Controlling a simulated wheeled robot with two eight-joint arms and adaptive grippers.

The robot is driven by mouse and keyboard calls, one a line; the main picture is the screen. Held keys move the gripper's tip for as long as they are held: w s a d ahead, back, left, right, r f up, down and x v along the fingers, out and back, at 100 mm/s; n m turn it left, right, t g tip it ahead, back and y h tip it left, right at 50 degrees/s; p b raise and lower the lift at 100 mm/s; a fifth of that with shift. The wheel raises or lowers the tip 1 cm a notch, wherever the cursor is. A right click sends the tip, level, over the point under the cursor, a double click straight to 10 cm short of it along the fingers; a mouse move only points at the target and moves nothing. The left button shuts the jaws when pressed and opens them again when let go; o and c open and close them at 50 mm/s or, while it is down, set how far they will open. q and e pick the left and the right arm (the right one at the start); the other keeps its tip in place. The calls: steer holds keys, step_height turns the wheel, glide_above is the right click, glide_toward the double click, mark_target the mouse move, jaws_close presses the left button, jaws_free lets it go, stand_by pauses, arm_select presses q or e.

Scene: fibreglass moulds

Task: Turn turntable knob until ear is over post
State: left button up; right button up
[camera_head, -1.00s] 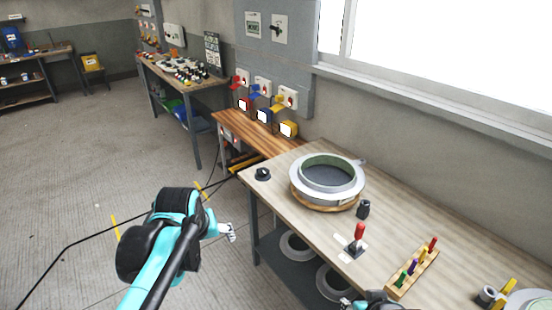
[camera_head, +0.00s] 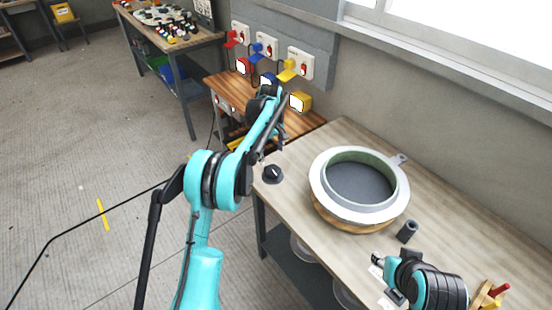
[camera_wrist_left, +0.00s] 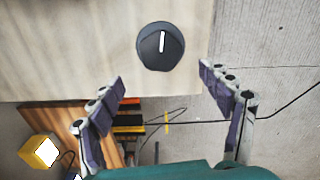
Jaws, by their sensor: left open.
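The black turntable knob (camera_head: 272,174) with a white pointer line sits at the table's left corner; it also shows in the left wrist view (camera_wrist_left: 160,47). My left gripper (camera_head: 277,142) is open and empty, just behind the knob in the head view; in the wrist view its fingers (camera_wrist_left: 162,76) stand apart, short of the knob and to either side. The round mould (camera_head: 327,187), with a grey flange and green inner wall, sits on the wooden turntable (camera_head: 335,218). Its ear (camera_head: 400,159) points to the back right, apart from the dark post (camera_head: 407,232). My right gripper (camera_head: 386,278) is over the table's front; its jaws are unclear.
The wooden table (camera_head: 460,240) is clear behind the mould. A rack with coloured handles (camera_head: 490,293) is at the lower right. A lower bench with red, blue and yellow boxes (camera_head: 300,101) stands beyond the knob, near my left arm.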

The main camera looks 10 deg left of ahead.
mark_target(271, 169)
arm_select(q)
step_height(271, 169, down, 7)
steer(key=shift+s+f+b, duration=0.15)
steer(key=shift+b, duration=1.1)
steer(key=shift+c, duration=0.2)
steer(key=c, duration=1.1)
